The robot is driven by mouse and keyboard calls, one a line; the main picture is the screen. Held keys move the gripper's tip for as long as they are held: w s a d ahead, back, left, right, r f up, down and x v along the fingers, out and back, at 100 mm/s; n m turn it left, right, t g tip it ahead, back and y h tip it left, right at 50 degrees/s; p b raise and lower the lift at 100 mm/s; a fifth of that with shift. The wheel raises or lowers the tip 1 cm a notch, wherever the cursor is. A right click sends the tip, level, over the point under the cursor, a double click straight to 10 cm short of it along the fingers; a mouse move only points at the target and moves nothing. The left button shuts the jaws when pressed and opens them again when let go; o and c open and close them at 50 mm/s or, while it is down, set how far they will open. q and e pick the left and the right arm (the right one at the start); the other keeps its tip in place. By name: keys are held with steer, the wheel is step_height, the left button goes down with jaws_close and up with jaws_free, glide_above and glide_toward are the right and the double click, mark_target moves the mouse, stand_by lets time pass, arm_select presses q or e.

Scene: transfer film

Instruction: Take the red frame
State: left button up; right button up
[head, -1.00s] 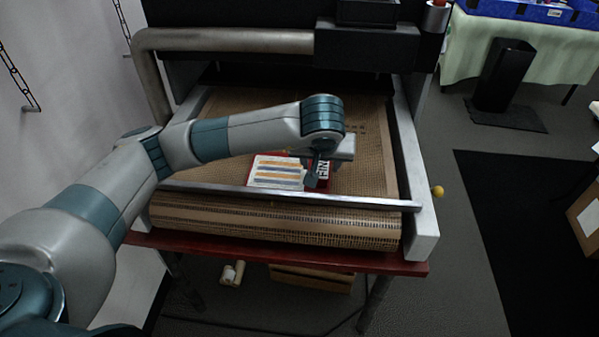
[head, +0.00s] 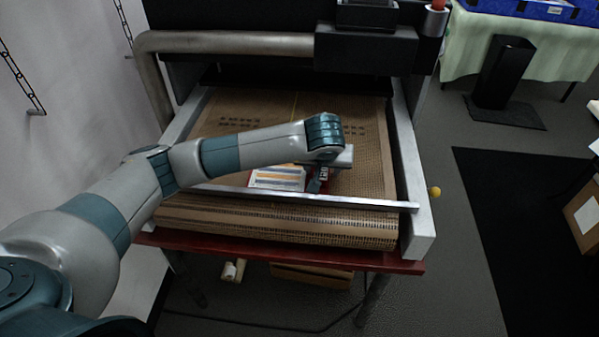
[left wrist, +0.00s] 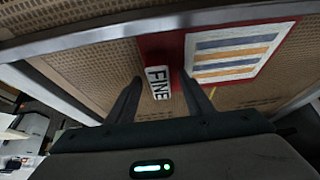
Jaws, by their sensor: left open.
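The red frame (left wrist: 153,46) lies on the brown mesh belt, with a white panel of blue and orange stripes (left wrist: 235,52) on it. The striped panel also shows in the head view (head: 277,179). A block with a white "FINE" label (left wrist: 158,83) stands at the frame's end beside the panel. My left gripper (left wrist: 160,80) is open, with one finger on each side of the block in the left wrist view. I cannot tell whether the fingers touch it. In the head view my left wrist hides part of the frame. My right gripper is not in view.
A metal bar (head: 300,199) crosses the belt (head: 225,110) just in front of the frame. Metal side rails (head: 408,175) bound the belt. A dark machine housing (head: 365,50) stands behind. The belt behind the frame is clear.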

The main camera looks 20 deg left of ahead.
arm_select(q)
steer(key=shift+c, duration=0.6)
jaws_close()
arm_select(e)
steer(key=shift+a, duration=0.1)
arm_select(q)
steer(key=shift+r, duration=0.1)
